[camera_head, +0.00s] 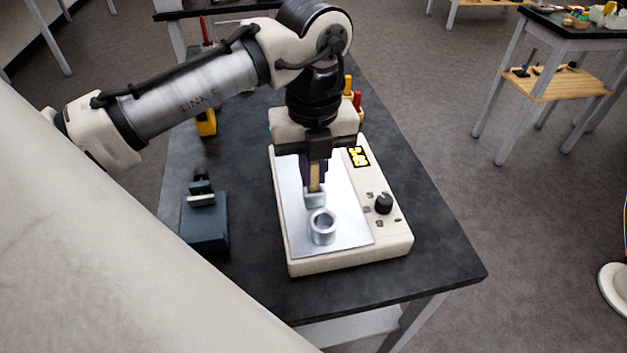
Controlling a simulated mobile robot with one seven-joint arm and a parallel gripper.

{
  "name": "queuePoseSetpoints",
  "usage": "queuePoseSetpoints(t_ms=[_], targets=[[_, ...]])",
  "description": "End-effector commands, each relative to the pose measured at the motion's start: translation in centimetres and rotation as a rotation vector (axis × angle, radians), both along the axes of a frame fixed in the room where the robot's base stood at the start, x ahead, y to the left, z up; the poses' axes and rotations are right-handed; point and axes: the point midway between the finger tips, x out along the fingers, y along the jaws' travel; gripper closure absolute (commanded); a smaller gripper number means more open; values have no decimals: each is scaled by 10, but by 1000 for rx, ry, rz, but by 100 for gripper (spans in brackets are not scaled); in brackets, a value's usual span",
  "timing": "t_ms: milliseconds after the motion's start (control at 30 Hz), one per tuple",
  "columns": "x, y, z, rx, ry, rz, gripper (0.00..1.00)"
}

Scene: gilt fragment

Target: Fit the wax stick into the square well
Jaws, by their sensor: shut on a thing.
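My gripper (314,176) points straight down over the silver plate of a cream device. It is shut on the wax stick (315,180), a tan upright bar between the dark fingers. The square well (316,201) is a small silver block-shaped socket on the plate, directly below the stick. The stick's lower end shows at the back of the well's rim. I cannot tell whether it is inside the opening or just above or behind it. The fingers hide the stick's upper part.
A round silver well (323,228) stands just in front of the square one. The cream device (341,265) has a lit display (358,156) and a black knob (384,203) on its right. A blue-grey tool (204,225) stands to the left on the dark table (440,262). The table's front right is clear.

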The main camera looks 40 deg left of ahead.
Motion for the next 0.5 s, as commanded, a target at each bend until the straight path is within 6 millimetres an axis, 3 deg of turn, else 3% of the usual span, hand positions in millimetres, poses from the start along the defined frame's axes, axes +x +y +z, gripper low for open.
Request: queuePoseSetpoints(t_ms=[33,267,300,433,500], targets=[[-1,-1,-7,-1,3,-1,100],[-1,-1,-5,-2,2,-3,100],[-1,-1,-5,-3,3,-3,83],[-1,-1,-5,-2,2,-2,66],[-1,-1,-5,-2,2,-2,66]])
